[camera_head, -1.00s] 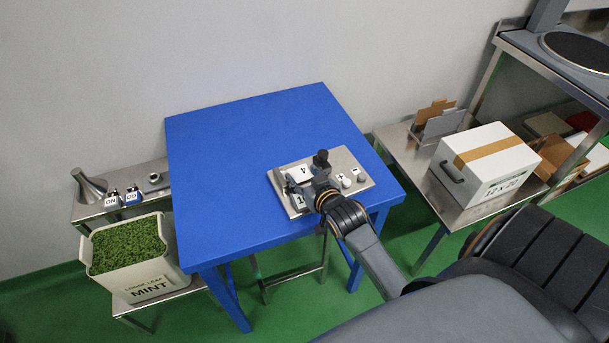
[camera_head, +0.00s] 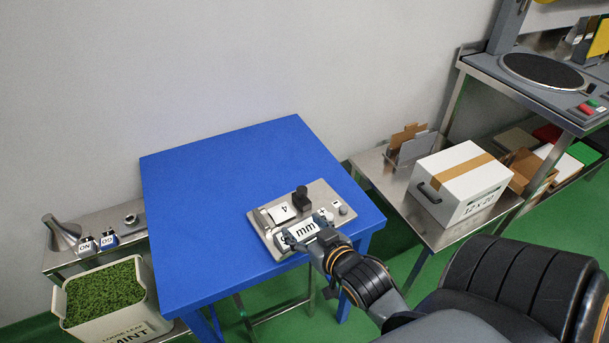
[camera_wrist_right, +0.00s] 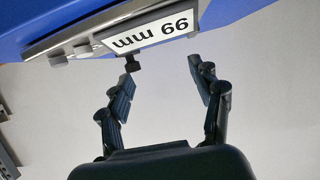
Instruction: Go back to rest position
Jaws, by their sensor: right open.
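My right gripper (camera_head: 303,229) is at the front of the steel control panel (camera_head: 328,195) on the blue table (camera_head: 215,190). Its fingers are spread and hold nothing; in the right wrist view the open fingers (camera_wrist_right: 160,72) have bare wall between them. The panel carries a black knob (camera_head: 301,198), a plate marked 4 (camera_head: 283,211) and a white "mm" label (camera_head: 306,227), partly covered by a finger in the head view. The label (camera_wrist_right: 150,33) lies just beyond the fingertips in the wrist view. I cannot tell whether they touch the panel. My left gripper is not in view.
A tub of green mint (camera_head: 105,296) and a small steel bench (camera_head: 97,222) stand at left. At right, a taped white box (camera_head: 450,195) sits on a steel table (camera_head: 375,172), near a machine with a round black plate (camera_head: 543,71). The blue table's left half is clear.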

